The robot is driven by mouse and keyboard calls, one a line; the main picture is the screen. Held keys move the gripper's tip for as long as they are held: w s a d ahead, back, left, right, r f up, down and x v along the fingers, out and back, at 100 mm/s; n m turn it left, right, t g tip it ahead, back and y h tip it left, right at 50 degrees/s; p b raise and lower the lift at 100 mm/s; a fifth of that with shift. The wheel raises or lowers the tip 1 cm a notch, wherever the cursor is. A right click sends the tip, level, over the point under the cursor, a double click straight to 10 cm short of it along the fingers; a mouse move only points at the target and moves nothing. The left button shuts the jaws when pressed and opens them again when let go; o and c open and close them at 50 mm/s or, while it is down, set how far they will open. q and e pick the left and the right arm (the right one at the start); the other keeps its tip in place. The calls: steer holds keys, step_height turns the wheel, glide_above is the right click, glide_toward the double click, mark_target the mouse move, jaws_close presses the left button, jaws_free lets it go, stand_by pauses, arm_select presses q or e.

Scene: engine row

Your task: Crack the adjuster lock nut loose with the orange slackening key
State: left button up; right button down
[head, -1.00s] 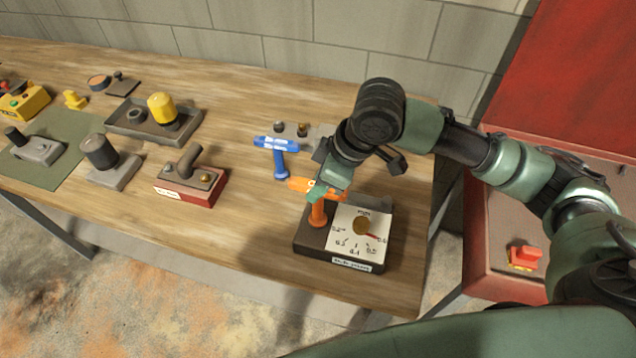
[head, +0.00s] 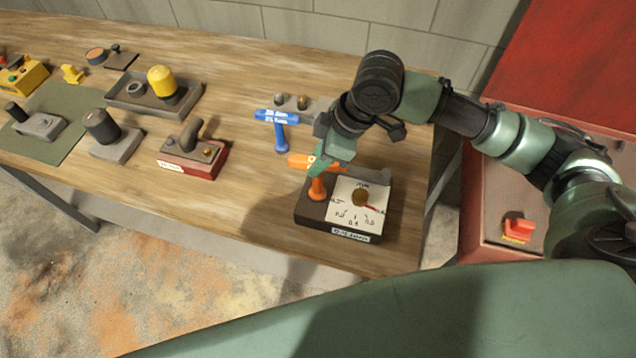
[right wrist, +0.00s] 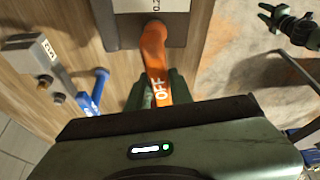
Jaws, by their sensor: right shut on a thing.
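The orange slackening key (head: 317,187) has an upright stem and a cross handle. It stands on a dark block (head: 312,211) beside a white dial plate (head: 359,205) with a red pointer and a numbered scale. My right gripper (head: 327,166) is shut on the key's handle, hiding part of it. In the right wrist view the key (right wrist: 156,65) shows the word OFF between the fingers. The lock nut cannot be told apart under the key. My left gripper (right wrist: 277,22) shows small at the upper right of the right wrist view, its fingers apart and empty.
A blue T-shaped key (head: 280,130) stands just behind and left, near a grey block with two brass knobs (head: 303,102). A red-based fixture (head: 193,156) sits further left. A red cabinet (head: 480,215) stands right of the bench. Bare wood lies between the fixtures.

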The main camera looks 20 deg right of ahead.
steer(key=shift+f+b, duration=0.1)
steer(key=shift+b, duration=0.2)
step_height(320, 180, up, 3)
steer(key=p, duration=0.3)
steer(key=shift+w+r, duration=0.1)
steer(key=shift+r, duration=1.2)
